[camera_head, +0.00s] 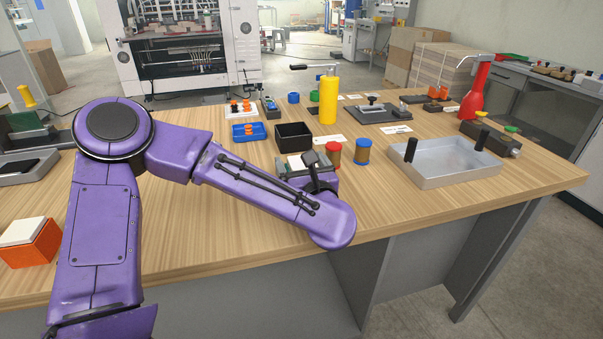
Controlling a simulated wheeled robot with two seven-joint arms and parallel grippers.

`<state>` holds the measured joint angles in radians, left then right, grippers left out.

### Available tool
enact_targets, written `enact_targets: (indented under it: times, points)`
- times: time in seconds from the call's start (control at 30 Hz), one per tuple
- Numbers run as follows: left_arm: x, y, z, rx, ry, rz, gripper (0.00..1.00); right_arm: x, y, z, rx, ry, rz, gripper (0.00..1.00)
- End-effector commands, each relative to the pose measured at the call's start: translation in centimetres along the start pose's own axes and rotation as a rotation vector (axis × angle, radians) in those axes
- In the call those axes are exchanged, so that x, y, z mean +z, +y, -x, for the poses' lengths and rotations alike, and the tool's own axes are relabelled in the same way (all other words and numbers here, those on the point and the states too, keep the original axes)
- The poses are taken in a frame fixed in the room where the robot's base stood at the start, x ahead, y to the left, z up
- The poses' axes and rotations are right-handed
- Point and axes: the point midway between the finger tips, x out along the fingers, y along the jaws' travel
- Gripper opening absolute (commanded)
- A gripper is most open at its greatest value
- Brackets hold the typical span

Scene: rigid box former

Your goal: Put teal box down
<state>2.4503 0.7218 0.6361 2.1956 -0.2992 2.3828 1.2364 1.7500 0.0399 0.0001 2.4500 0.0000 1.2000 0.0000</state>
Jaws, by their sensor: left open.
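I cannot make out a clearly teal box. My purple left arm reaches in from the left across the table. My left gripper (314,168) is at its far end, above the middle of the table and largely hidden by the wrist. It is open. A grey-green piece with a white top (291,167) shows beside it, partly covered by the arm; I cannot tell what it is or whether the gripper touches it. My right gripper is not in view.
A black open bin (294,136) and a blue tray (248,134) stand behind the gripper. An orange box (32,250) is at left. The front right tabletop is clear.

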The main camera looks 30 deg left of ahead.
Motion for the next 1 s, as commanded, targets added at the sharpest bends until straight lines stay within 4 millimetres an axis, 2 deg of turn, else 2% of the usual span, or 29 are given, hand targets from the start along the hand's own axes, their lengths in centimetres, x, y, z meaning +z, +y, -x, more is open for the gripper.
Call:
enact_targets:
  times: [0.17,0.2,0.37,0.4,0.53,0.57,0.77,0.87,1.0]
  points:
    - [-0.1,-0.1,-0.1,-0.002,0.000,0.000,0.90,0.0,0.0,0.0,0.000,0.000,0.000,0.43]
    - [-0.1,-0.1,-0.1,-0.002,0.000,0.000,0.87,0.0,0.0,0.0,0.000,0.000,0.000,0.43]
    - [-0.1,-0.1,0.0,-0.002,0.000,-0.001,0.35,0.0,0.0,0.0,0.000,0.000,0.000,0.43]
    - [-0.1,-0.1,0.0,-0.002,0.000,-0.001,0.29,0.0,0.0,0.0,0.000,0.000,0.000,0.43]
    - [-0.1,-0.1,0.0,-0.002,0.000,-0.001,0.29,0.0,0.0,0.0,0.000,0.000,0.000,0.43]
    - [-0.1,-0.1,0.0,-0.002,0.000,-0.002,0.23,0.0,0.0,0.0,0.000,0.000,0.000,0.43]
    - [0.1,-0.1,0.0,-0.002,0.001,-0.002,0.23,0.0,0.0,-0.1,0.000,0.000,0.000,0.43]
    - [0.9,-0.1,0.0,-0.002,-0.001,0.000,0.23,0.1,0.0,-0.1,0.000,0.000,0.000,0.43]
    - [3.5,-0.2,0.1,-0.004,-0.005,0.003,0.23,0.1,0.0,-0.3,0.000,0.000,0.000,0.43]
